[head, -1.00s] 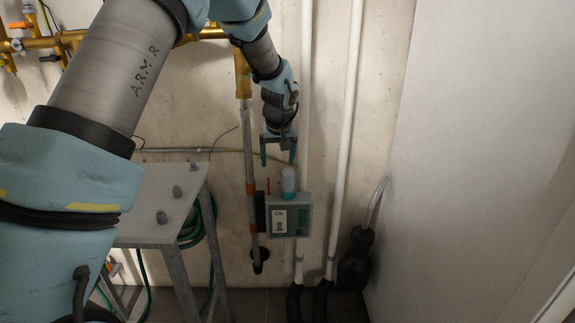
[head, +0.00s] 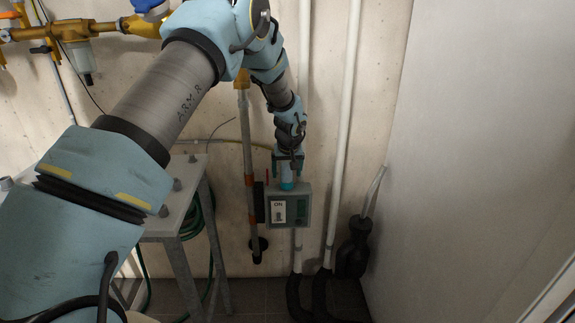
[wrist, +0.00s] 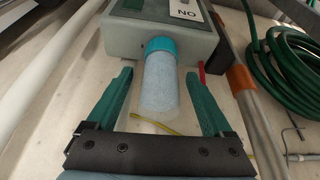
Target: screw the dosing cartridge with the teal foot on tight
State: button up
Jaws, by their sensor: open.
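The dosing cartridge (wrist: 160,88) is a pale blue, speckled cylinder with a teal foot (wrist: 161,45). In the wrist view its foot meets the top of a grey-green box (wrist: 120,30). In the head view only the teal foot (head: 287,186) shows clearly, upright on the box (head: 305,207); the body is mostly hidden by my gripper. My gripper (head: 287,173) is above the box, pointing down. In the wrist view its two green fingers (wrist: 158,76) are open, one on each side of the cartridge, with gaps visible on both sides.
A red pin (wrist: 202,74) stands beside the cartridge. White pipes (head: 343,130) run up the wall to the right, and a metal pipe with orange bands (head: 249,180) stands at left. A grey metal table (head: 190,215) with a green hose (wrist: 272,60) is further left.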

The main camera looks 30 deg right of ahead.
jog(key=shift+f, duration=0.15)
grip_shut()
dwell(1.2)
